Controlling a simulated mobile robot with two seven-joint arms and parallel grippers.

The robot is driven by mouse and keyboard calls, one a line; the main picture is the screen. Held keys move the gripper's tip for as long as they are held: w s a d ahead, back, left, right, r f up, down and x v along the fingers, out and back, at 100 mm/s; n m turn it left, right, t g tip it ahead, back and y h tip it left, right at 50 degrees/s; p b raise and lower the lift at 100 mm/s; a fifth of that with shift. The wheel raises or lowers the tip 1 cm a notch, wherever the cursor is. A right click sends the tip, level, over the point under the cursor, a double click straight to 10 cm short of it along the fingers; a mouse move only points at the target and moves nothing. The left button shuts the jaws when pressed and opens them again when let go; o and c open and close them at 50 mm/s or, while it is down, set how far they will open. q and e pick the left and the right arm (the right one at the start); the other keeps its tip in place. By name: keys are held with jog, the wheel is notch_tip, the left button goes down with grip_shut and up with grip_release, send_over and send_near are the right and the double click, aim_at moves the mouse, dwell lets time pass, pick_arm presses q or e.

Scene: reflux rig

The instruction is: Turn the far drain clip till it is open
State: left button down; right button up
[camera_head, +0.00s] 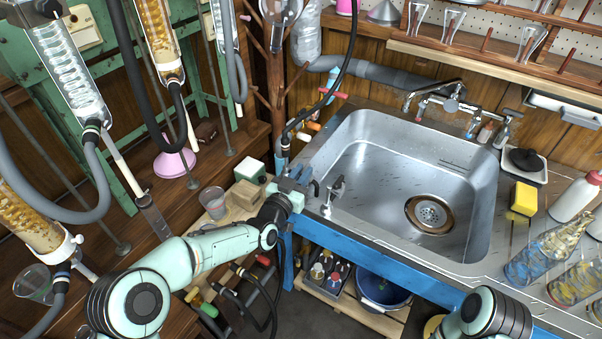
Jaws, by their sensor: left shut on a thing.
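My left gripper (312,190) reaches in from the lower left to the left front corner of the sink. It is shut on a small part there, which looks like the far drain clip; the jaws hide most of it. I cannot tell from this view how far the clip is turned. A dark hose (318,108) comes down to a blue end behind the gripper. My right gripper is out of the frame; only part of my right arm shows at the bottom right.
The steel sink (375,150) is empty, with a round drain. A yellow sponge (523,198) and bottles stand on its right. Glass condensers with hoses (68,65) hang on the green frame at left. A blue bucket (383,290) sits below the sink.

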pick_arm(q)
jog(key=shift+s+d+n+t+y, duration=0.1)
jog(key=shift+d+n+t+y, duration=0.1)
jog(key=shift+n+t+y, duration=0.35)
jog(key=shift+d+f+n+t+y+p, duration=0.15)
jog(key=shift+n+y+p, duration=0.75)
jog(key=shift+y, duration=0.9)
jog(key=shift+d+r+n+t+y+p, duration=0.15)
jog(key=shift+n+y+p, duration=0.45)
jog(key=shift+n+y, duration=0.85)
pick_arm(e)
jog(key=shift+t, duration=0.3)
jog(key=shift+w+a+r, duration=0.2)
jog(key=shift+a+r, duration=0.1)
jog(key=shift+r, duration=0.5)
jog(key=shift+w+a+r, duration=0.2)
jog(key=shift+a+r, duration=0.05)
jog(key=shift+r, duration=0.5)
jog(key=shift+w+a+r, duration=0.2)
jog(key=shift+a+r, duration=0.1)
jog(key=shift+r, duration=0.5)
pick_arm(q)
jog(key=shift+f+y, duration=0.1)
jog(key=shift+y, duration=0.2)
jog(key=c, duration=1.1)
grip_release()
jog(key=shift+c, duration=0.2)
jog(key=shift+s, duration=0.15)
